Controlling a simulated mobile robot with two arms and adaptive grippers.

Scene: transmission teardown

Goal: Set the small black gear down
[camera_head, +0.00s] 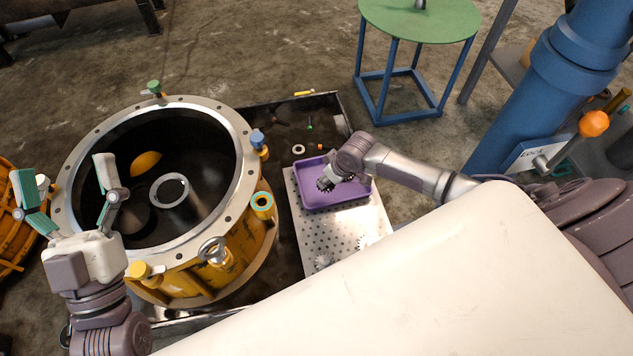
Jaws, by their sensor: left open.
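A small dark toothed piece, which looks like the black gear (325,184), shows at the purple tray (318,203), just below my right gripper (330,181). My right gripper points down over the tray. Its fingers are hidden or too small to make out, so I cannot tell whether it holds the gear or whether the gear touches the tray floor. My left gripper (64,172) is open and empty, fingers up, at the left side of the yellow housing.
The round yellow housing (237,240) with a grey flange stands left of the tray. A perforated plate (305,235) lies under the tray, with pale gears (322,261) near its front. A green-topped stool (420,18) and a blue column (540,95) stand behind and right.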

